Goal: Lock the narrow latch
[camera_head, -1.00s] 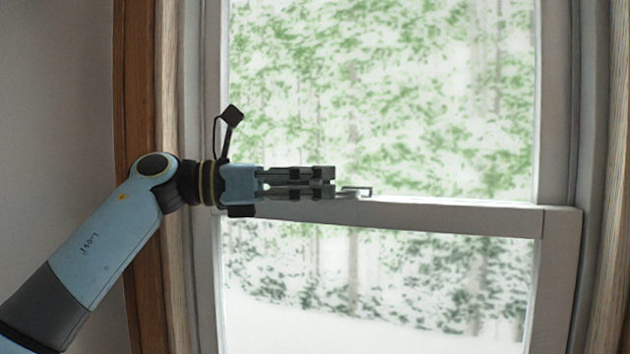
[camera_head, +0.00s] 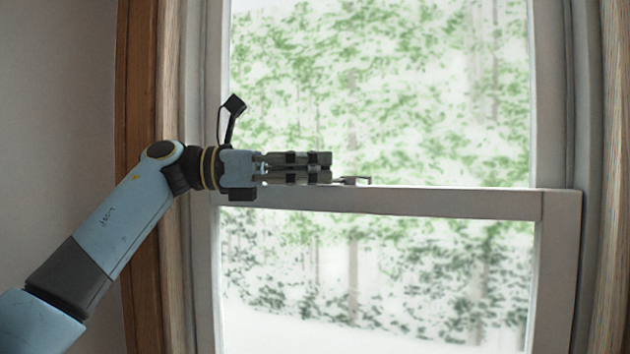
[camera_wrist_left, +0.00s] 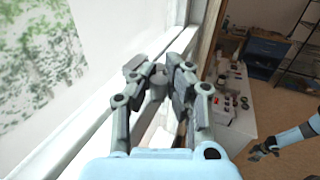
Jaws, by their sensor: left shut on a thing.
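The narrow latch (camera_head: 356,180) is a small grey metal piece on top of the window's middle rail (camera_head: 430,201). Its free end pokes out to the right of my left gripper (camera_head: 328,167), just above the rail. My left gripper lies nearly level along the rail, with its jaws shut on the latch; its fingers hide the rest of the latch. In the left wrist view the left gripper's fingers (camera_wrist_left: 160,75) close in over the white rail, with a grey piece between them. My right gripper (camera_wrist_left: 262,151) shows small at the right, away from the window.
Window glass lies above and below the rail, with a wooden frame (camera_head: 137,200) at the left. In the left wrist view a white table (camera_wrist_left: 232,110) with several small objects and a dark blue cabinet (camera_wrist_left: 266,50) stand in the room behind.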

